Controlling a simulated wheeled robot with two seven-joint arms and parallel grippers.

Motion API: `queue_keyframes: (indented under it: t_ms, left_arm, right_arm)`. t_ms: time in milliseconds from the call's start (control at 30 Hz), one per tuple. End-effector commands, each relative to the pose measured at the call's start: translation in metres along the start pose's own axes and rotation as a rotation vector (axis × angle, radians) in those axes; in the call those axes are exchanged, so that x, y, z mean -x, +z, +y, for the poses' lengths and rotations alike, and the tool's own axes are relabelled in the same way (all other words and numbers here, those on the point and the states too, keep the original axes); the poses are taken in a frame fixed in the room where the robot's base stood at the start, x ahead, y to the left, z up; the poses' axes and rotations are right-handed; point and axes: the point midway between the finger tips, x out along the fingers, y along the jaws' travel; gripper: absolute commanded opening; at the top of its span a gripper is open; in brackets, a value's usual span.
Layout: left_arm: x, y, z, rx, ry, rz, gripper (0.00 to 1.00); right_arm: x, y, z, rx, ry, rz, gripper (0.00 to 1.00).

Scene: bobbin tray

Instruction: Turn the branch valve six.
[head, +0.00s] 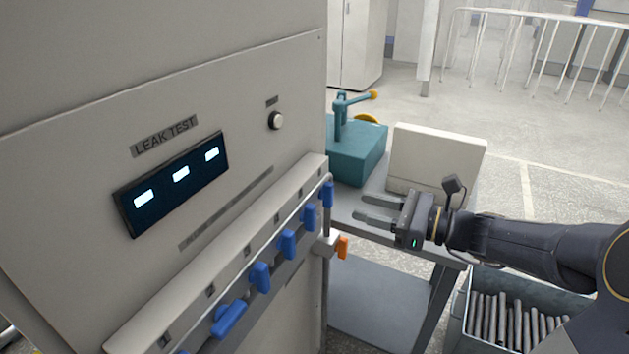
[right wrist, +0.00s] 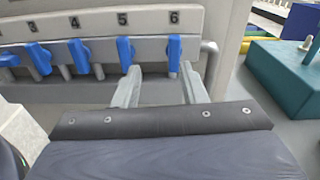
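Branch valve six is the blue handle (right wrist: 174,52) under the label "6" (right wrist: 174,17) in the right wrist view. It stands upright at the right end of the row. In the head view it is the farthest blue handle (head: 327,194) on the panel. My right gripper (head: 357,205) is open and empty, to the right of that handle and apart from it, its fingers pointing at the panel. In the right wrist view the fingertips (right wrist: 160,70) point at the row, with handle six ahead between them, nearer the right finger. My left gripper is not in view.
Blue handle five (right wrist: 124,54) is close left of six. An orange handle (head: 343,247) sits below the row's far end. Beyond my gripper are a teal device (head: 357,155) and a cream box (head: 437,155) on a grey cart. A bin of metal rods (head: 460,325) stands below my arm.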

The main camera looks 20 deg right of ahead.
Motion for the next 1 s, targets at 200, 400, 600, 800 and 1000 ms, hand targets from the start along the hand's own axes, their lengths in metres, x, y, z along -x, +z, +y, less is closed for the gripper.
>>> queue_keyframes:
  t_ms: [200, 400, 600, 800, 1000]
  left_arm:
    - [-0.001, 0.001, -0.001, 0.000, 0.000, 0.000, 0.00]
    - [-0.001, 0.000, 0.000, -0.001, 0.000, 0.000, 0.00]
    - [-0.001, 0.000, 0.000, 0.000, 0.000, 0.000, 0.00]
    - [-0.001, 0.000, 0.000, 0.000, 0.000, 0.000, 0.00]
    - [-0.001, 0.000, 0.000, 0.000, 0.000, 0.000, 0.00]
  right_arm:
    - [-0.005, 0.000, -0.017, -0.066, -0.042, -0.046, 0.38]
    - [-0.038, 0.001, -0.017, -0.064, -0.038, -0.045, 0.38]
    - [-0.064, 0.003, -0.019, -0.063, -0.041, -0.044, 0.38]
    - [-0.073, 0.003, -0.019, -0.061, -0.041, -0.043, 0.38]
    - [-0.073, 0.003, -0.019, -0.061, -0.042, -0.043, 0.38]
